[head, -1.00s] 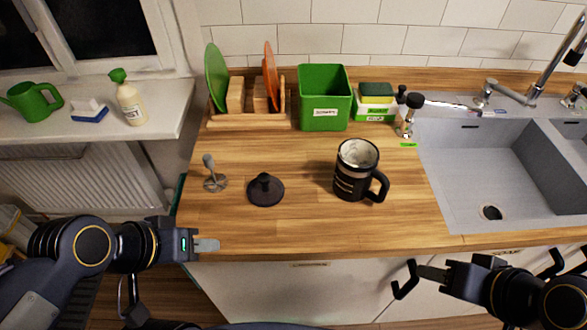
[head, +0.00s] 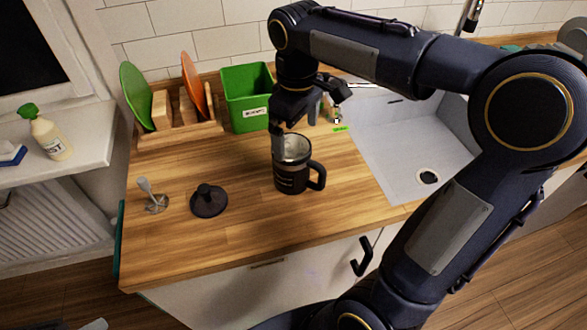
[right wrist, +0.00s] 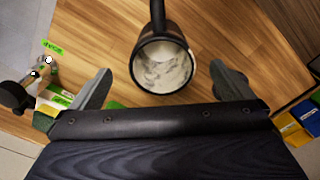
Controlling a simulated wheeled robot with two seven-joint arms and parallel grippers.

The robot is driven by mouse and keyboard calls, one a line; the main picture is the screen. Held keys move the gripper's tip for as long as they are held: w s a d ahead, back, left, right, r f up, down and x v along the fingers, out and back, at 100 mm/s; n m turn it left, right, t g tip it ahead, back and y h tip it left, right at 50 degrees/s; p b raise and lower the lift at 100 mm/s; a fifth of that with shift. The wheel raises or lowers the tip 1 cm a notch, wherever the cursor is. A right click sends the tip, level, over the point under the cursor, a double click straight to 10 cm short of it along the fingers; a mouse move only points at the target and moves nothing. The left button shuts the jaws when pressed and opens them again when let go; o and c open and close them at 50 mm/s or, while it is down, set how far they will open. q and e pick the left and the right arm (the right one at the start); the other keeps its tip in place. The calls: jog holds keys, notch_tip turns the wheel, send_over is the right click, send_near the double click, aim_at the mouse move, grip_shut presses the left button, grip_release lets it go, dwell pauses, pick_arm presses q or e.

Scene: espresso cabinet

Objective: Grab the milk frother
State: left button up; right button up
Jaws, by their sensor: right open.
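The milk frother is a black mug-like jug (head: 291,180) with a handle, upright on the wooden counter; its pale inside shows from above in the right wrist view (right wrist: 163,67). My right gripper (head: 296,130) is open and points down over it. In the right wrist view the fingers of the right gripper (right wrist: 160,72) are spread, one on each side of the jug's rim, with gaps on both sides. The jug's handle points away from the gripper's palm there. A black round lid with a knob (head: 208,200) lies left of the jug. My left gripper is not recognisable.
A small grey metal tool (head: 152,197) stands left of the lid. Behind are a green box (head: 247,95) and a wooden rack (head: 178,135) with plates and boards. The sink (head: 410,150) is at the right. The counter in front of the jug is clear.

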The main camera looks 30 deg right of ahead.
aim_at(294, 148)
notch_tip(294, 148, down, 5)
jog(key=shift+w+a+f, duration=0.15)
jog(key=shift+f, duration=0.05)
jog(key=shift+c, duration=0.3)
jog(key=shift+r, duration=0.1)
jog(key=c, duration=1.7)
